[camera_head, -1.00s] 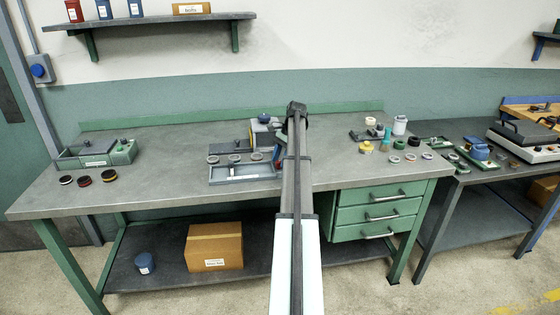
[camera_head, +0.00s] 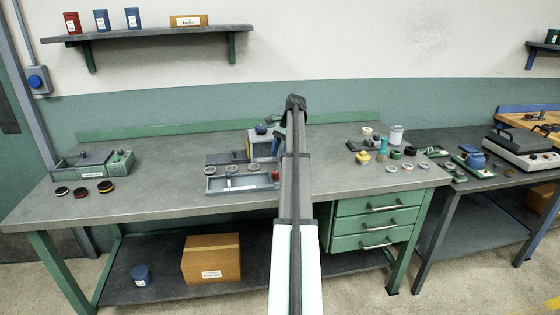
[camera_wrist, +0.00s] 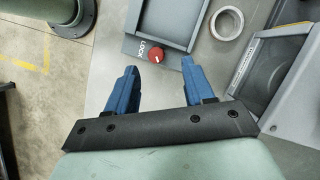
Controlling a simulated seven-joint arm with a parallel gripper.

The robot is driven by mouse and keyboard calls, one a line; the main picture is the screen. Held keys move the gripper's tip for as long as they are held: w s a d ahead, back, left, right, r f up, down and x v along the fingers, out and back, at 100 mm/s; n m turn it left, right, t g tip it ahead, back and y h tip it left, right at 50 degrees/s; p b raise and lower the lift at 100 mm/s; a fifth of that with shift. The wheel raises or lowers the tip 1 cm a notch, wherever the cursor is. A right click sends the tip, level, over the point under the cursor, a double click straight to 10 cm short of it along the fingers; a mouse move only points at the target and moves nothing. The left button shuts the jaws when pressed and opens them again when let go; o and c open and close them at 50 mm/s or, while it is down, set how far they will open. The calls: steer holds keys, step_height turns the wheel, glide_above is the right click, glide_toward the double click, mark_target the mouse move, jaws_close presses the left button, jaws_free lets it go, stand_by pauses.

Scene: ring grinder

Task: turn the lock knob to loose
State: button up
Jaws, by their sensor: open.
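The red lock knob (camera_wrist: 156,57) shows in the wrist view on a grey base, beside a white "LOCK" label and below a shallow dark tray. It has a small white mark; I cannot tell which setting it points to. In the head view the knob (camera_head: 276,175) shows as a red spot at the right end of the grey tray fixture, right beside my arm. My gripper (camera_wrist: 158,68) is open with its two blue fingers apart, and the knob appears between and just beyond the fingertips. Nothing is held. My arm hides part of the machine in the head view.
A pale ring (camera_wrist: 227,23) lies right of the tray in the wrist view, with a grey housing (camera_wrist: 276,70) at the right. In the head view, dark rings (camera_head: 82,190) lie at the bench's left, and jars and rings crowd its right. The bench front between is clear.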

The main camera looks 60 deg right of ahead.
mark_target(276, 172)
steer(key=w+a+r+h, duration=0.2)
steer(key=w+a+r, duration=0.1)
steer(key=a+r, duration=0.35)
steer(key=s+d+f, duration=0.1)
steer(key=f, duration=0.3)
steer(key=s+d+f+g+h, duration=0.1)
steer(key=f, duration=0.3)
steer(key=s+d+f+h, duration=0.1)
steer(key=f, duration=0.4)
steer(key=shift+d+f, duration=0.1)
steer(key=shift+d, duration=0.3)
jaws_close()
